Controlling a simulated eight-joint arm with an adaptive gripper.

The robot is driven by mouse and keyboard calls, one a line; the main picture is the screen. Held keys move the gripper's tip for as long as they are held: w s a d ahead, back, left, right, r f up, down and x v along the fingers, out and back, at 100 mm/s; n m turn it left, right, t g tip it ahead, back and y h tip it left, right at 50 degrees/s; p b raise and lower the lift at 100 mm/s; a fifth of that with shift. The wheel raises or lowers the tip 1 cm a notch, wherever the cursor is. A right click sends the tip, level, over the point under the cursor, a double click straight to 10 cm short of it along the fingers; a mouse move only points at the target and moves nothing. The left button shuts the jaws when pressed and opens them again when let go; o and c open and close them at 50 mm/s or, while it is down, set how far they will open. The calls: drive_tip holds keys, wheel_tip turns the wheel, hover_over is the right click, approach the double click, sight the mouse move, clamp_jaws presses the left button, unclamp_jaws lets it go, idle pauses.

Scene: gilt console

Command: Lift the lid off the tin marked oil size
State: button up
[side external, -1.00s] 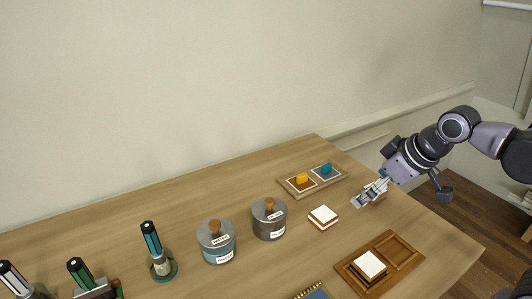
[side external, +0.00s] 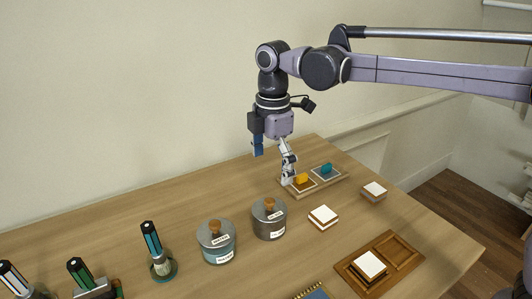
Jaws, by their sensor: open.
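Two lidded tins with round wooden knobs stand on the table: a teal tin (side external: 219,254) and a dark grey tin (side external: 268,233) to its right. Both have their lids on: the teal tin's lid (side external: 212,232) and the grey tin's lid (side external: 265,209). Each carries small white labels on lid and body; the print is too small to read, so I cannot tell which is oil size. My gripper (side external: 273,168) is open and empty, pointing down. In the picture it is above the grey tin and beside the small tray; it appears clear of both tins.
A small tray (side external: 334,181) with orange and teal pieces lies at the back. White-topped blocks (side external: 323,215) (side external: 373,190) stand to the right. A wooden two-part tray (side external: 405,251) is in front. Upright brush holders (side external: 163,270) stand left of the tins.

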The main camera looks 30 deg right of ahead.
drive_tip(key=shift+w+a+f, duration=0.1)
drive_tip(key=shift+a+f, duration=0.05)
drive_tip(key=shift+f, duration=0.45)
hover_over(270, 200)
drive_tip(key=f, duration=0.4)
drive_tip(key=shift+s+a+f, duration=0.25)
drive_tip(key=shift+s, duration=0.05)
drive_tip(key=shift+w+d+f, duration=0.1)
drive_tip(key=shift+w+f, duration=0.05)
drive_tip(key=shift+f, duration=1.2)
drive_tip(key=shift+w+d+f, duration=0.1)
drive_tip(key=shift+f, duration=1.2)
drive_tip(key=c, duration=1.9)
